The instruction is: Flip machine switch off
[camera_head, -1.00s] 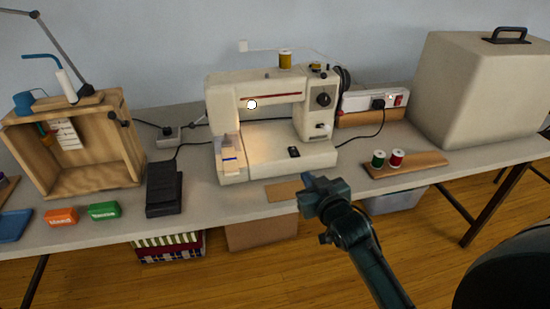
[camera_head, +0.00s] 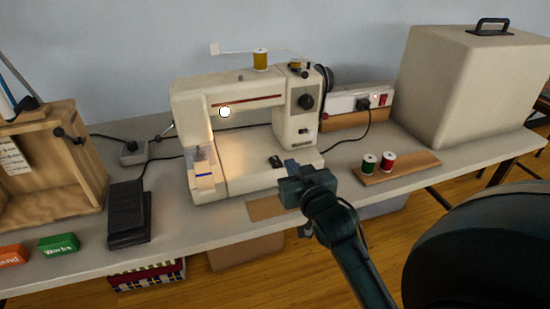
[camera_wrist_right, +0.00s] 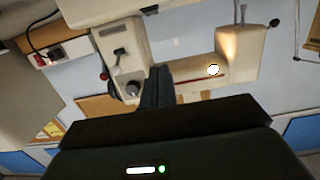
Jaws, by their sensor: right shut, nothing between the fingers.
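The cream sewing machine (camera_head: 235,98) stands on the table, with a warm glow on its bed below the arm. Its right pillar carries a black dial (camera_head: 305,101) and, lower down, a small dark switch (camera_head: 303,131); its position is too small to tell. My right gripper (camera_head: 291,168) is shut and empty, in front of the machine's base and apart from the pillar switch. In the right wrist view its fingers (camera_wrist_right: 157,88) point toward the machine, which appears upside down. My left gripper is out of view.
A power strip (camera_head: 348,104) with a red switch (camera_head: 383,99) is behind the machine's right side. A spool board (camera_head: 400,170) with green and red spools lies to the right, before a large cover (camera_head: 465,90). A black pedal (camera_head: 128,212) is at left.

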